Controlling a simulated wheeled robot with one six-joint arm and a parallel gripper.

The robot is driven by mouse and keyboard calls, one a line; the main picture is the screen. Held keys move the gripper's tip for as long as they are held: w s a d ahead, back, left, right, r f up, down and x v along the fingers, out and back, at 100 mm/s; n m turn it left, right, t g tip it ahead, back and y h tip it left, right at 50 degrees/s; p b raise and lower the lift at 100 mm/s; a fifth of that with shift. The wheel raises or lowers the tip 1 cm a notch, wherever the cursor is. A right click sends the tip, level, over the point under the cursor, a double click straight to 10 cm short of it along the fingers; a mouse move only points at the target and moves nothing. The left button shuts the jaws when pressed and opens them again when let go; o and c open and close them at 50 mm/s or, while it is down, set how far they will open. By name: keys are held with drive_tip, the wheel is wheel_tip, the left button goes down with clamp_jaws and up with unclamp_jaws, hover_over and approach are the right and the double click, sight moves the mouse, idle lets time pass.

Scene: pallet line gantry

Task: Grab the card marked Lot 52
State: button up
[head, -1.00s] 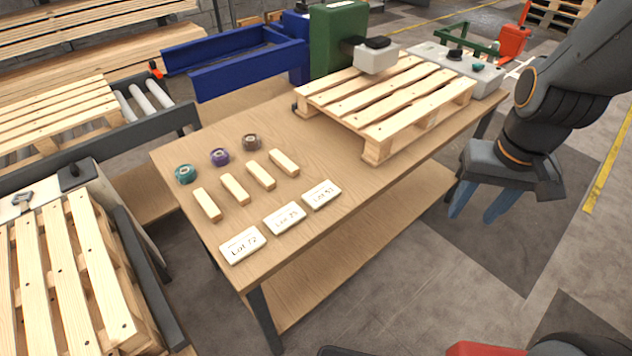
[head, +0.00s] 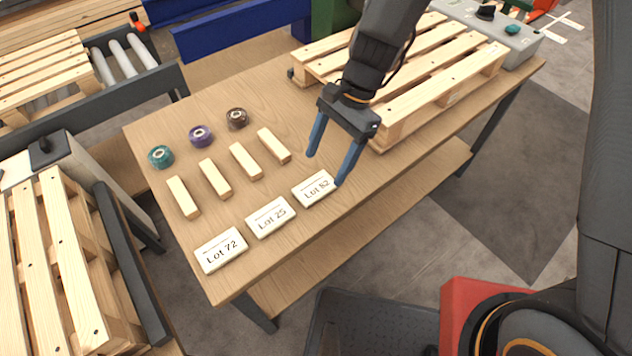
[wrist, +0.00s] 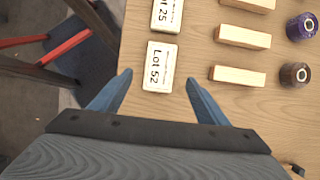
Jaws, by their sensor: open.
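The card marked Lot 52 (head: 314,188) lies flat on the wooden table, the rightmost of three white cards in the head view. It also shows in the wrist view (wrist: 158,70), its text readable sideways. My gripper (head: 326,168) has blue fingers and is open and empty. In the head view it hangs just beyond the card's right end. In the wrist view the fingertips (wrist: 158,76) straddle the card's near end from a distance, with the card ahead between them.
Cards Lot 25 (head: 270,217) and Lot 72 (head: 221,250) lie left of it along the table's front edge. Several wooden blocks (head: 245,160) and three tape rolls (head: 200,136) lie behind. A pallet (head: 440,100) stands on the table at right.

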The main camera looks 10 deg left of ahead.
sight(315, 186)
drive_tip(key=shift+p+x, duration=0.85)
drive_tip(key=shift+x, duration=2.25)
drive_tip(key=shift+r, duration=0.1)
drive_tip(key=c, duration=1.1)
drive_tip(key=shift+r, duration=0.1)
drive_tip(key=shift+c, duration=0.2)
